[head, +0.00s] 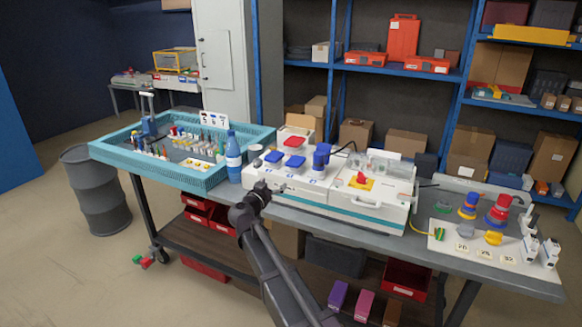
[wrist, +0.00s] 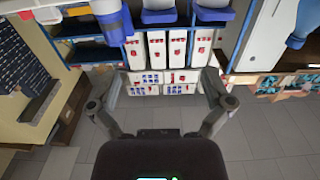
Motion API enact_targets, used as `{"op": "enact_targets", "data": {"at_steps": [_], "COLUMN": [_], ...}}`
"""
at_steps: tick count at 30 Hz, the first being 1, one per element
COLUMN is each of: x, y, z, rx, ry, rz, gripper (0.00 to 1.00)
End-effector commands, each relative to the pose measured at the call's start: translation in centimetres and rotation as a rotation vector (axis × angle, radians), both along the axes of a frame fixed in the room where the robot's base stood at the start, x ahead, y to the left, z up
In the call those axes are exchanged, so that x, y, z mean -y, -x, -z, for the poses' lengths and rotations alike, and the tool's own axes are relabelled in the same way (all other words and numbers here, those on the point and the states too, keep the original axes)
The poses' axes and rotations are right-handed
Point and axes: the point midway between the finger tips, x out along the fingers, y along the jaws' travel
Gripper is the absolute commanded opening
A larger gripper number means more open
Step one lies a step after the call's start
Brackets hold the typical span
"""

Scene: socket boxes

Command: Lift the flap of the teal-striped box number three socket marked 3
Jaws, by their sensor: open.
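White boxes with a teal stripe (head: 312,203) stand on the grey bench in the middle of the head view. Blue flaps or caps (head: 294,162) sit on the left part. No number 3 is legible, so I cannot tell which socket carries it. My gripper (head: 266,187) is at the front left of these boxes, close to their front face; I cannot tell whether it touches. In the wrist view my gripper (wrist: 162,92) is open, its fingers wide apart with nothing between them. Blue-and-white parts (wrist: 213,12) show beyond the fingertips at the top, cut by the frame edge.
A blue bottle (head: 233,158) stands just left of the boxes. A teal crate (head: 190,180) of small items is farther left. A yellow plate with a red knob (head: 361,181) sits on the right part. A white board (head: 480,250) with coloured plugs lies at the right.

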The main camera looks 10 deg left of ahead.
Motion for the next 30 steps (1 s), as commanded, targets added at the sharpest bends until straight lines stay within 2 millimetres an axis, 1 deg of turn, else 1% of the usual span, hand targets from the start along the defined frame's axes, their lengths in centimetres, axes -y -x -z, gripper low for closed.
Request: {"op": "enact_targets", "data": {"at_steps": [5,11,30], "x": [0.2,0.8,4.0], "y": [-0.6,-2.2,-11.0], "z": [0.0,0.0,0.0], "rx": [-0.001,-0.001,-0.001], "ry": [0.0,0.001,0.001], "rz": [0.001,0.003,0.004], "gripper": [1.0,1.0,1.0]}}
